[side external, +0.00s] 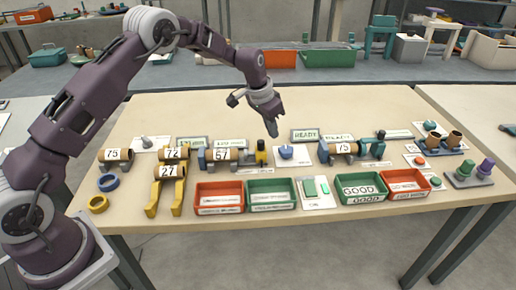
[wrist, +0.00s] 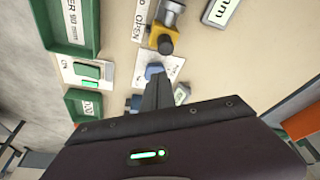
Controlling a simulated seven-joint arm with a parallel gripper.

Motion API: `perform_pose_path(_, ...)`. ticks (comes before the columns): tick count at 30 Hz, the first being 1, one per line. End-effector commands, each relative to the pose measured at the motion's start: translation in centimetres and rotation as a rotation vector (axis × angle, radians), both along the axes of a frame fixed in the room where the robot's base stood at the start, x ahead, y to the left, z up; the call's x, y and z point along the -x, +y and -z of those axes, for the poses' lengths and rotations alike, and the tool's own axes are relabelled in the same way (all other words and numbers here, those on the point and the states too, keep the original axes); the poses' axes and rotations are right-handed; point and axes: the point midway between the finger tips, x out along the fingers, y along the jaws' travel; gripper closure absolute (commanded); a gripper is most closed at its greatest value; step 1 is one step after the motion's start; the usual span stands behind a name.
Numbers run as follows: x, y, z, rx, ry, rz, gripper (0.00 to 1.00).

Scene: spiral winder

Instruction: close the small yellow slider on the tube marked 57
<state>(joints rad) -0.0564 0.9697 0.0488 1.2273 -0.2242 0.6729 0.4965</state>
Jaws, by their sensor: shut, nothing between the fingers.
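The tube marked 57 (side external: 221,155) lies in a grey holder left of the table's middle in the side view. The small yellow slider (side external: 262,153) stands at the right end of that holder; in the wrist view the yellow slider (wrist: 158,36) shows at top centre with a dark rounded knob. My gripper (side external: 272,133) is shut and empty, pointing down above and slightly right of the slider, apart from it. In the wrist view my gripper (wrist: 157,82) overlaps the lower part of a blue knob (wrist: 153,70). The tube itself is not clear in the wrist view.
The blue knob on its white plate (side external: 287,153) is right of the slider. Red and green trays (side external: 270,196) line the front, with a green button plate (side external: 316,193) between. Another holder with a tube marked 75 (side external: 343,148) is further right.

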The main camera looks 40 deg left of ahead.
Motion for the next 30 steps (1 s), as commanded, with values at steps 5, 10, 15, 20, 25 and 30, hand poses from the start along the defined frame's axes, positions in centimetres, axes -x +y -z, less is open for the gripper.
perform_pose_path(5, 0.0, 0.0, 0.0, 0.000, 0.000, 0.000, 1.00)
perform_pose_path(10, 0.0, 0.0, 0.0, 0.000, 0.000, 0.000, 1.00)
perform_pose_path(15, 0.0, 0.0, 0.0, 0.000, 0.000, 0.000, 1.00)
perform_pose_path(20, 0.0, 0.0, 0.6, 0.000, 0.000, 0.000, 1.00)
perform_pose_path(25, 0.0, 0.0, 1.5, 0.001, 0.001, 0.000, 1.00)
perform_pose_path(30, 0.0, 0.0, 2.5, 0.000, 0.001, 0.000, 1.00)
